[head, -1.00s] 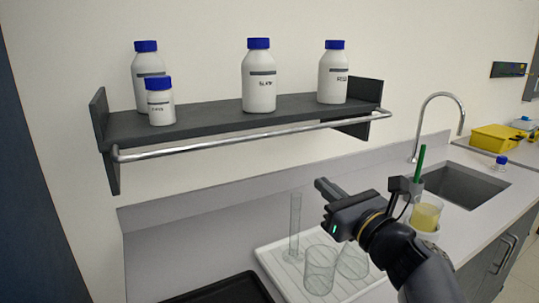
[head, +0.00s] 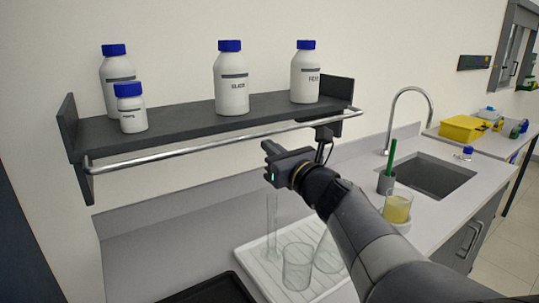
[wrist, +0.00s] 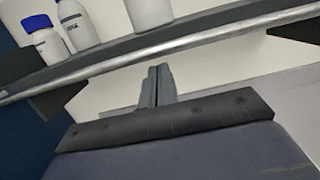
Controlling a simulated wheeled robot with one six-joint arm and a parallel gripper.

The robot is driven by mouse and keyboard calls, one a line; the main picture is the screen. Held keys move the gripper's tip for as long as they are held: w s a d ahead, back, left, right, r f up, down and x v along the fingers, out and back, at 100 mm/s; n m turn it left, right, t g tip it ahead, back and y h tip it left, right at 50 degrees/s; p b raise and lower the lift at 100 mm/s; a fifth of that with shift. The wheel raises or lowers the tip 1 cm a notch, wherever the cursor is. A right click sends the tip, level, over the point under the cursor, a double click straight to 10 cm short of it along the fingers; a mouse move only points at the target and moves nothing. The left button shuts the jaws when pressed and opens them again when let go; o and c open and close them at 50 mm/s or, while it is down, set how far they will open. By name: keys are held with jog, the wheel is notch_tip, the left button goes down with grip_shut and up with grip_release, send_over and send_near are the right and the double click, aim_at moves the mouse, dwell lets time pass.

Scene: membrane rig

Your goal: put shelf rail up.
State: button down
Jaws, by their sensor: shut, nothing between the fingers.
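The shelf rail (head: 190,152) is a thin silver bar running along the front of the dark grey shelf (head: 180,122). In the head view it sits a little below the level of the shelf board, held at both ends. It also crosses the wrist view (wrist: 150,53) from lower left to upper right. My gripper (head: 266,147) is just below the rail, right of its middle, apart from it as far as I can tell. In the wrist view its fingers (wrist: 154,72) are together and hold nothing.
Several white bottles with blue caps, one the large middle bottle (head: 232,82), stand on the shelf. Below are a white drying tray (head: 262,262) with glassware, a black tray (head: 215,290), a beaker of yellow liquid (head: 397,208) and a sink (head: 432,175).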

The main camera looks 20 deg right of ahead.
jog(key=shift+r+p, duration=0.2)
jog(key=shift+p, duration=0.1)
jog(key=shift+s+r+g+p, duration=0.15)
jog(key=shift+g+p, duration=0.15)
jog(key=shift+p, duration=0.35)
